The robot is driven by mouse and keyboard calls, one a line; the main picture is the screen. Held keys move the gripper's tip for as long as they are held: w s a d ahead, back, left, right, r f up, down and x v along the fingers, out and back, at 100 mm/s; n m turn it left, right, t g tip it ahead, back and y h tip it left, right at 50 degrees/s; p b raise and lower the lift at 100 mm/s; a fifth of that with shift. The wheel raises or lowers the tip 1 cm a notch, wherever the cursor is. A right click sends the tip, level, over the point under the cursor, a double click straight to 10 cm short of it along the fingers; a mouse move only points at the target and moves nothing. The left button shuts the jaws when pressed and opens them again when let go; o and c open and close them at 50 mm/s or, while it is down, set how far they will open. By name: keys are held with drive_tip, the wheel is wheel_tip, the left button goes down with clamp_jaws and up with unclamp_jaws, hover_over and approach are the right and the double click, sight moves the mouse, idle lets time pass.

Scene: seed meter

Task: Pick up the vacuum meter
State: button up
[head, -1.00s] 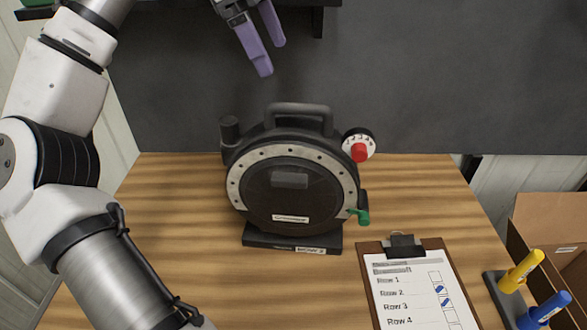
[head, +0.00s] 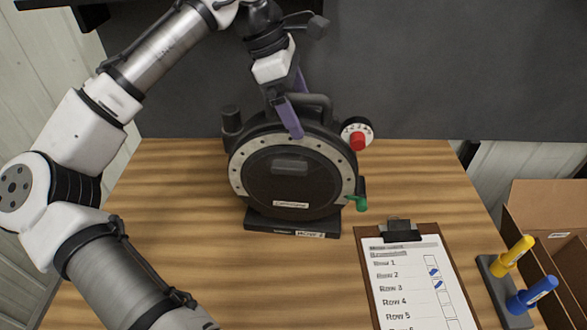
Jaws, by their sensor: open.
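The vacuum meter (head: 291,182) stands upright on its dark base on the wooden table. It is a round black unit with a light perforated ring, a red knob with a white dial (head: 357,135) at its upper right and a green lever (head: 357,202) at its lower right. Its black top handle (head: 322,103) is partly hidden by my gripper. My gripper (head: 297,115) points down at the top of the meter, its purple fingers open and close to the handle. I cannot tell whether the handle is between the fingers or whether they touch it.
A clipboard (head: 455,285) with a row checklist lies at the front right. Beside it a dark holder (head: 491,275) carries a yellow marker (head: 514,257) and a blue marker (head: 532,295). A cardboard box (head: 545,222) is at the far right. The table left of the meter is clear.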

drive_tip(key=shift+d+f, duration=0.1)
drive_tip(key=shift+f, duration=0.2)
drive_tip(key=shift+r, duration=0.1)
drive_tip(key=c, duration=2.1)
